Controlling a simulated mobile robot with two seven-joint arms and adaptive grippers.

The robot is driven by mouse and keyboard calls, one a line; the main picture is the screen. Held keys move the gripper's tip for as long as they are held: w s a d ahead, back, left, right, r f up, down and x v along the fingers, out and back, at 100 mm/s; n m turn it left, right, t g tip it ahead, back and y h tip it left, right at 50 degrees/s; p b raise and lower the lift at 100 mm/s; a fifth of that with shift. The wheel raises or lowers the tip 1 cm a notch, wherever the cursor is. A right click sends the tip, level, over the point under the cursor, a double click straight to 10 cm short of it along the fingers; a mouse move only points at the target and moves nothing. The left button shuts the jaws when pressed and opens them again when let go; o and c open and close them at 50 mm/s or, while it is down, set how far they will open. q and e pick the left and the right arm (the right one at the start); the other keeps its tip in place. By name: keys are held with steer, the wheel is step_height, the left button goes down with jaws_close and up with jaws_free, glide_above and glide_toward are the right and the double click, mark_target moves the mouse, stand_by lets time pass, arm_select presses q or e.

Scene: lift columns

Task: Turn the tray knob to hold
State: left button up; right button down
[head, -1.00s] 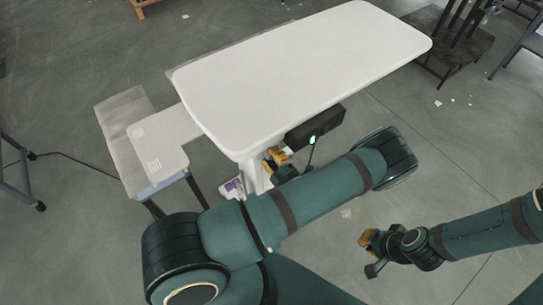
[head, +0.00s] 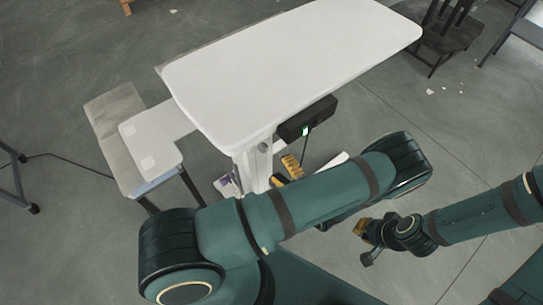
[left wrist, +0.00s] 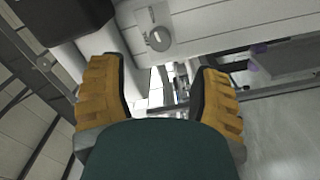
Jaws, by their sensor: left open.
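A round grey knob (left wrist: 158,39) sits on a pale plate under the white tray table in the left wrist view. A slot or bar crosses its face; the marks beside it are too small to read. In the head view the knob (head: 263,147) shows small at the top of the white column, below the tabletop edge. My left gripper (left wrist: 160,70) is open and empty, its yellow-padded fingers apart, with the knob beyond and between them. In the head view my left gripper (head: 286,172) is just right of the column, partly hidden by my arm. My right gripper (head: 365,243) hangs empty, fingers apart, over the floor.
The white tabletop (head: 285,70) overhangs the column. A black box (head: 307,119) with a green light hangs under its near edge, close to my left gripper. A bench with a pale cushion (head: 115,125) stands at left. Dark chairs (head: 450,40) are at upper right.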

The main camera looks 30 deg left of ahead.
arm_select(q)
steer(key=shift+v, duration=1.65)
steer(key=shift+s+a, duration=0.1)
